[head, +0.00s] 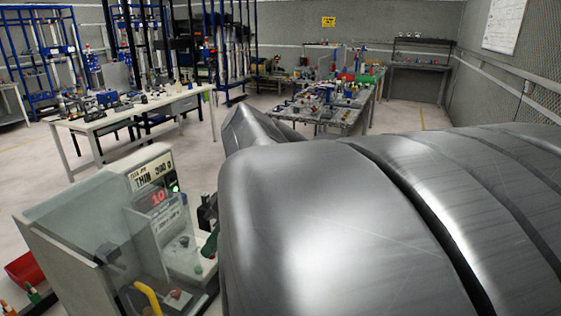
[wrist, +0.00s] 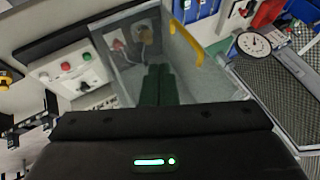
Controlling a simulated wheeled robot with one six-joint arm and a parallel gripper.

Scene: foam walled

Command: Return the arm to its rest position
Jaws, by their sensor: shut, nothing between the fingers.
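My gripper (wrist: 158,68) shows in the wrist view as two dark green fingers side by side, shut with nothing between them. They reach out beyond my black wrist housing, over or in front of a clear-guarded machine (wrist: 122,60). I cannot tell whether they touch it. My grey arm fills the right and lower middle of the head view and hides much of what lies behind it. The gripper cannot be made out clearly there.
The machine (head: 75,215) stands close at lower left in the head view, with a red display and yellow handle (head: 150,298). A control panel (wrist: 75,78) and round dial (wrist: 253,43) flank the fingers. A white workbench (head: 130,115) and cluttered table (head: 345,115) stand farther back, with open floor between.

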